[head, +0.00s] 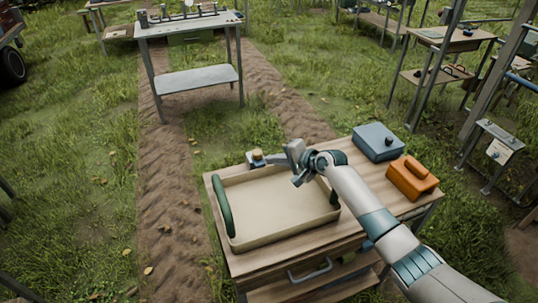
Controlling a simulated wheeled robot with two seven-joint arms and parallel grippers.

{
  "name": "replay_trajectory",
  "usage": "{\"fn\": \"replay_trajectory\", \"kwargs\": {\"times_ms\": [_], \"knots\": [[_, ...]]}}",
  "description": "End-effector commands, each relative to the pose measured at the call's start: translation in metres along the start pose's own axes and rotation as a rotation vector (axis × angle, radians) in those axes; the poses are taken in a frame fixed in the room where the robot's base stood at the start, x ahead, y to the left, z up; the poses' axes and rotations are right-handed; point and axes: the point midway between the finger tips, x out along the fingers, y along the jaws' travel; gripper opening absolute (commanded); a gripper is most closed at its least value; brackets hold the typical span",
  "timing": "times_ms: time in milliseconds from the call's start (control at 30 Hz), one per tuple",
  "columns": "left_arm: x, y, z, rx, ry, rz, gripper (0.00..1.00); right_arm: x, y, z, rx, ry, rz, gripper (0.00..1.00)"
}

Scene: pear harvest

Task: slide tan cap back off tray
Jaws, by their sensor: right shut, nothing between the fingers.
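The tray (272,207) is shallow, cream-coloured and empty where I can see it, with dark green handles at its left and right ends. It lies on a wooden table. A small tan cap (256,153) shows at the tray's back edge, above a blue-grey piece; whether it rests on the rim or behind it is unclear. My right gripper (278,158) is shut and empty, just right of the tan cap, over the tray's back edge. I cannot tell whether it touches the cap. My right wrist hides part of the tray's back right corner. My left gripper is out of view.
A grey-blue box (378,142) and an orange box with a handle (412,177) stand on the table (250,270) right of the tray. My forearm passes close to both. Another table (190,24) stands farther back, with grass and dirt between.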

Motion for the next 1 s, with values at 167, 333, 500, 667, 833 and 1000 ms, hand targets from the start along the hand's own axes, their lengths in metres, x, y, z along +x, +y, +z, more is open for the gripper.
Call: {"fn": "replay_trajectory", "kwargs": {"times_ms": [167,333,500,667,833,1000], "knots": [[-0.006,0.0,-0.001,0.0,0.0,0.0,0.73,0.012,-0.008,0.0,0.002,-0.001,0.0,0.0],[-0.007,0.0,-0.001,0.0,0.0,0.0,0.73,0.018,-0.009,0.001,0.001,-0.001,0.001,0.0],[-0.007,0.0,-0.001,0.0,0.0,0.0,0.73,0.018,-0.01,0.001,0.001,-0.001,0.001,0.0],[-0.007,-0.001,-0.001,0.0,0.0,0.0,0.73,0.018,-0.01,0.001,0.001,-0.001,0.001,0.0],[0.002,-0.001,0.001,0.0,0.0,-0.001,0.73,0.025,-0.011,-0.003,0.0,0.0,-0.001,0.0],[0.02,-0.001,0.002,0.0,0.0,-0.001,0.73,0.04,-0.017,-0.012,0.001,0.001,-0.002,0.0]]}}
